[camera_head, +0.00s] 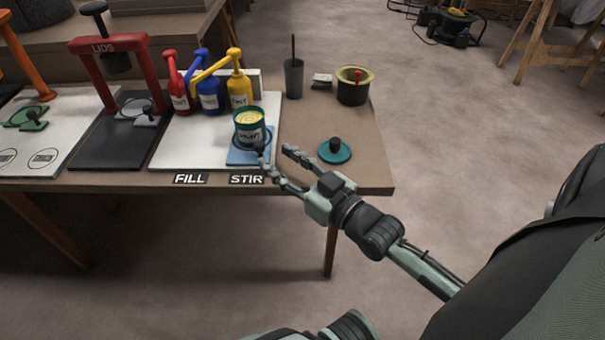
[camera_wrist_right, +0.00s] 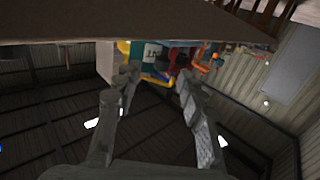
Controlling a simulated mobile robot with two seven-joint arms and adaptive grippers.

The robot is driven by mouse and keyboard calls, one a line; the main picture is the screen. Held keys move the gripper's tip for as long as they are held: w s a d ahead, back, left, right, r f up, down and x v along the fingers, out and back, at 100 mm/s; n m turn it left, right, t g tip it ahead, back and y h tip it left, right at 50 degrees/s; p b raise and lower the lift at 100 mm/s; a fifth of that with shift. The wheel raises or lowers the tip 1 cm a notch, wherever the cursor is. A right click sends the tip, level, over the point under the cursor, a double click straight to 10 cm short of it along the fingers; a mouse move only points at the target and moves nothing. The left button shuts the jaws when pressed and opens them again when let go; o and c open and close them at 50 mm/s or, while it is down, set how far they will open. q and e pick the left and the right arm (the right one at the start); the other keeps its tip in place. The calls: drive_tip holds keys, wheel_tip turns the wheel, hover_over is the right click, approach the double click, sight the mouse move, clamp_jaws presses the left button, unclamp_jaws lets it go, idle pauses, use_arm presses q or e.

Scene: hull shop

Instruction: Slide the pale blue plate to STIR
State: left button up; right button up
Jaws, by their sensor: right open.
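The pale blue plate (camera_head: 242,158) lies at the front right of the white board, just behind the STIR label (camera_head: 247,179). An open teal paint can (camera_head: 248,139) with yellow contents stands on it. The FILL label (camera_head: 190,179) is to the left on the table's front edge. My right gripper (camera_head: 276,150) is open at the plate's right side, one finger close to the plate's right edge; I cannot tell whether it touches. In the right wrist view the open fingers (camera_wrist_right: 158,84) point toward the can. My left gripper is not in view.
A teal lid (camera_head: 334,151) with a black knob lies right of my gripper. Red, blue and yellow pump bottles (camera_head: 239,90) stand behind the can. A grey cup (camera_head: 293,78) and a black pot (camera_head: 352,88) stand at the back right. A red press (camera_head: 105,60) is at left.

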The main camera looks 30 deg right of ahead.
drive_tip(key=s, duration=0.2)
drive_tip(key=s+d, duration=0.1)
drive_tip(key=s, duration=0.4)
drive_tip(key=shift+s+d, duration=0.2)
drive_tip(key=shift+d, duration=0.05)
